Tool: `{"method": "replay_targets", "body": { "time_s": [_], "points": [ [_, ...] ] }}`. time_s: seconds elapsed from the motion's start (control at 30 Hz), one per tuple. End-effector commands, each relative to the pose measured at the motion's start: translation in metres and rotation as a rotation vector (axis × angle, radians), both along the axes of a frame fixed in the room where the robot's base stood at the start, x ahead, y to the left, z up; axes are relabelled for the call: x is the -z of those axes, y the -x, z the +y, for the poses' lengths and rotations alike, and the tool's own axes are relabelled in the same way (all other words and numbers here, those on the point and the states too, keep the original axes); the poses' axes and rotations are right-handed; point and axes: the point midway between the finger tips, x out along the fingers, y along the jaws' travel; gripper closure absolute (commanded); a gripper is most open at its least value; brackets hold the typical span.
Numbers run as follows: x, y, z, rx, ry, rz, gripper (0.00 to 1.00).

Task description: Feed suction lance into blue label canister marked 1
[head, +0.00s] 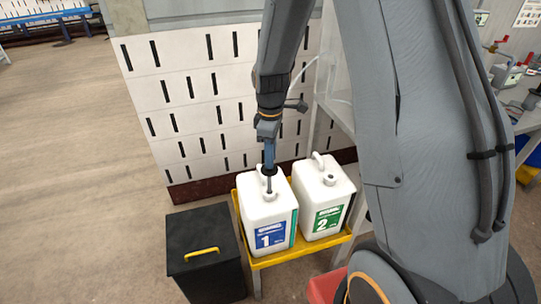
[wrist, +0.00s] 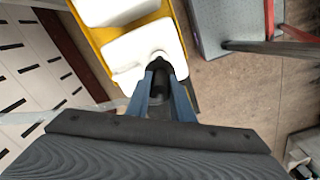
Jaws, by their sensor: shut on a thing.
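The white canister with the blue label marked 1 (head: 267,220) stands upright at the left on a yellow stand (head: 284,256). My gripper (head: 269,166) is directly above its top opening and points down. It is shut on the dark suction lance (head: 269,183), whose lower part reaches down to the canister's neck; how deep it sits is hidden. In the wrist view the blue fingers (wrist: 165,92) close around the dark lance head (wrist: 160,72), over the white canister (wrist: 135,50). A second white canister with a green label marked 2 (head: 322,205) stands just to the right.
A black box with a yellow handle (head: 206,265) stands on the floor left of the stand. A white slotted panel wall (head: 190,95) rises behind. A red object (head: 325,285) lies at the lower right of the stand. Open floor (head: 80,150) is to the left.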

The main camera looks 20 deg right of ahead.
Motion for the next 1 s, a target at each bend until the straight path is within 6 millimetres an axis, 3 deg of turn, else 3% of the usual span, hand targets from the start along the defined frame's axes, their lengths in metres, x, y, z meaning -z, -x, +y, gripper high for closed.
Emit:
{"method": "replay_targets", "body": {
  "time_s": [0.57, 1.0],
  "points": [
    [0.001, -0.001, 0.0, 0.0, 0.0, -0.001, 1.0],
    [0.018, -0.001, 0.0, 0.0, 0.0, 0.0, 1.0]
  ]
}}
